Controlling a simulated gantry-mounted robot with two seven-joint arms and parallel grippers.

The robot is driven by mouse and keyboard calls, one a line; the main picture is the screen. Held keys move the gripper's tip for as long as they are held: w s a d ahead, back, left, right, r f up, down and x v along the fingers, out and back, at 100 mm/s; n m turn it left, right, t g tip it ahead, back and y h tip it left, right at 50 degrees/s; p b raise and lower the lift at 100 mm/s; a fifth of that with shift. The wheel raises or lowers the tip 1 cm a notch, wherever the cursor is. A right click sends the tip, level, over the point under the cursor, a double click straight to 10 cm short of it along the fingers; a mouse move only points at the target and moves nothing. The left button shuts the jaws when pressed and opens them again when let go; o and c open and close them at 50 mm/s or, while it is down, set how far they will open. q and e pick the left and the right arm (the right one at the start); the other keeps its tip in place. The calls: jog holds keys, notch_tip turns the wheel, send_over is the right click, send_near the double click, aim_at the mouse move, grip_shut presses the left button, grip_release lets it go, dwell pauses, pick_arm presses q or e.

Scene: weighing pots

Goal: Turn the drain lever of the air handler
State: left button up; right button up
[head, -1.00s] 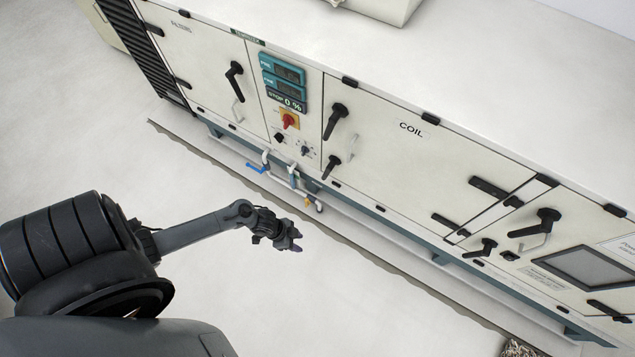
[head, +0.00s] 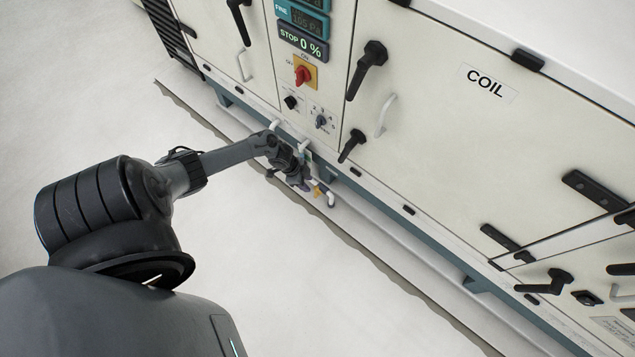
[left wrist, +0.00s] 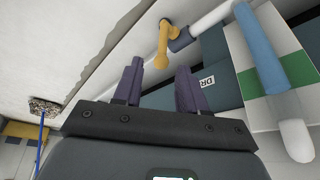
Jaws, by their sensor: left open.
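A small yellow lever (head: 317,190) sits on the pipework at the foot of the air handler (head: 430,130). In the left wrist view the yellow lever (left wrist: 162,45) joins a grey-blue fitting on a white pipe, just beyond my fingertips. My left gripper (head: 300,184) is at the pipework, close to the yellow lever. In the left wrist view my left gripper (left wrist: 161,82) is open, with nothing between its two purple fingers. A label (left wrist: 207,82) starting "DR" is partly hidden behind the right finger. My right gripper is not in view.
A blue handle (left wrist: 259,48) and a white pipe end (left wrist: 297,140) lie to the right in the left wrist view. Above the pipework are a red switch (head: 303,74) and black door handles (head: 367,68). The floor (head: 290,290) in front is clear.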

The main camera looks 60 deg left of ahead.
aim_at(317, 196)
pick_arm(q)
jog(key=b+x, duration=0.2)
jog(key=x, duration=0.1)
jog(key=b+x, duration=0.3)
jog(key=x, duration=0.1)
jog(key=b+x, duration=0.3)
jog(key=shift+w+f, duration=0.2)
jog(key=shift+w, duration=0.25)
grip_shut()
